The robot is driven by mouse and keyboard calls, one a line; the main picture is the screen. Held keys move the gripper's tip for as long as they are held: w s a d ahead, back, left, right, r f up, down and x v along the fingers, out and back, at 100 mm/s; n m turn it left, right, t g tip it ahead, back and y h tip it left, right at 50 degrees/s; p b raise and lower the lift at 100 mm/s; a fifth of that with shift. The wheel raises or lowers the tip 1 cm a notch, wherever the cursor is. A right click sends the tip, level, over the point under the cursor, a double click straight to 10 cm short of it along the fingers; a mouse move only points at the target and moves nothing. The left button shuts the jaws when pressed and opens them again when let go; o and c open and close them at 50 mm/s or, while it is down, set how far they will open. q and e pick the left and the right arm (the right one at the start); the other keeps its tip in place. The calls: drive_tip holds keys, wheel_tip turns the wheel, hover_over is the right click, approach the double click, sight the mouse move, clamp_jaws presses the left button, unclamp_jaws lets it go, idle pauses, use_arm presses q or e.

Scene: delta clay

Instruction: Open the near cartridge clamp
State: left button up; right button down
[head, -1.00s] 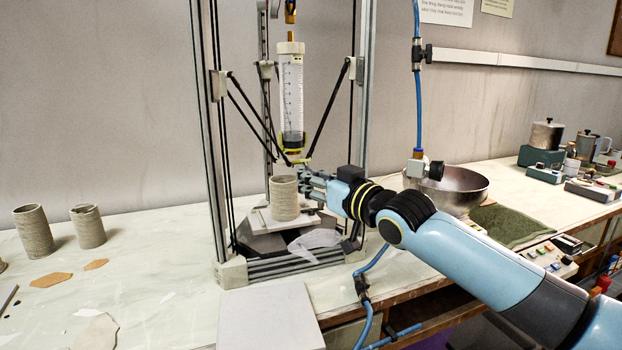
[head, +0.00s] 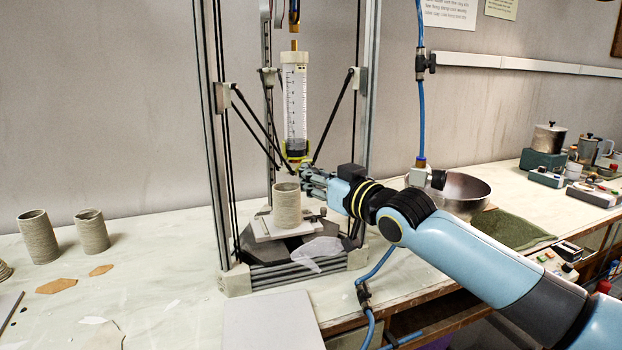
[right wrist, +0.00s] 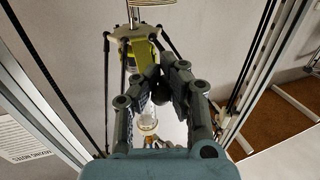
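A clear graduated cartridge (head: 295,105) stands upright in the delta printer frame. A yellow-green clamp (head: 297,151) sits around its lower end. In the right wrist view, a yellow-green clamp part (right wrist: 143,48) shows just beyond the fingertips. My right gripper (head: 304,173) is just below and right of the clamp, above the clay pot. In the right wrist view its fingertips (right wrist: 163,72) are close together with a narrow gap. Whether they touch the clamp is unclear, as the fingers cover part of it. My left gripper is in no view.
A ribbed clay pot (head: 287,206) stands on the print plate directly below. Printer uprights (head: 365,60) and black rods (head: 333,120) flank my gripper closely. A blue hose (head: 421,110) hangs to the right, above a metal bowl (head: 462,190). Two clay cylinders (head: 37,238) stand at left.

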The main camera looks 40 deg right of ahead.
drive_tip(key=shift+r, duration=0.15)
drive_tip(key=c, duration=1.5)
unclamp_jaws()
drive_tip(key=shift+s+r, duration=0.1)
drive_tip(key=shift+s, duration=0.4)
drive_tip(key=shift+o, duration=1.4)
drive_tip(key=shift+w, duration=0.2)
drive_tip(key=s, duration=1.2)
drive_tip(key=shift+d, duration=0.35)
